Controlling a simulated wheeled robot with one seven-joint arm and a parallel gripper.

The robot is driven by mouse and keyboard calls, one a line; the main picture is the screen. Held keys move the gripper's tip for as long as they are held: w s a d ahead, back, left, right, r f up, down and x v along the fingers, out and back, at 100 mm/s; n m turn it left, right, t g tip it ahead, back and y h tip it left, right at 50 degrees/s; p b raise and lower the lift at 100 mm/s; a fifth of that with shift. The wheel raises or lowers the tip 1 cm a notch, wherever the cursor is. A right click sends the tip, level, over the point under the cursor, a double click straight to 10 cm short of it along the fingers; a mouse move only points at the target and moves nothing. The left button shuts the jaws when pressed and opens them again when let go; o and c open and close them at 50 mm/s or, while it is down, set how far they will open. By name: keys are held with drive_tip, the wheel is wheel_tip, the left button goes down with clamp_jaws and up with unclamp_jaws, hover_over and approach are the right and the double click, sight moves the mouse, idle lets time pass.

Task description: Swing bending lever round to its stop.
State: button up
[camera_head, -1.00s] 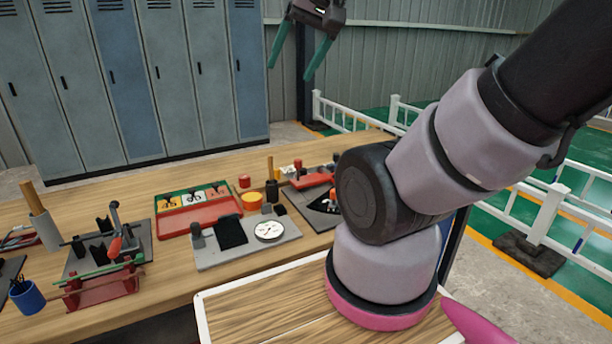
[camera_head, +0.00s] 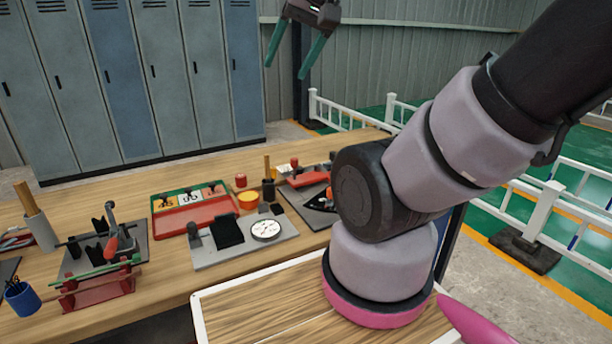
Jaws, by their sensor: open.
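My gripper (camera_head: 291,55) hangs open and empty at the top, its two green fingers pointing down, high above the far side of the bench. A red lever-like bar (camera_head: 307,180) with a red knob lies on a dark plate (camera_head: 312,210) at the right of the bench; my arm hides part of this device. Another device at the left has black blocks on a grey plate (camera_head: 133,246) and an upright grey arm with an orange-red handle (camera_head: 111,246). I cannot tell for certain which one is the bending lever. My gripper touches neither.
The wooden bench (camera_head: 160,297) also holds a red-and-green tray (camera_head: 195,217), a grey plate with a dial (camera_head: 266,229), a red stand with green bars (camera_head: 97,288) and a blue cup (camera_head: 22,298). Lockers (camera_head: 130,80) stand behind; white railings (camera_head: 540,212) are at right.

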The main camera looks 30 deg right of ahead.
drive_tip(key=w+d+f+n+g, duration=0.1)
drive_tip(key=w+d+n+g, duration=0.15)
drive_tip(key=w, duration=0.65)
drive_tip(key=n+g+h, duration=0.2)
drive_tip(key=n+g, duration=0.3)
hover_over(294, 158)
wheel_tip(294, 158, down, 22)
drive_tip(key=f, duration=1)
drive_tip(key=shift+s, duration=0.2)
clamp_jaws()
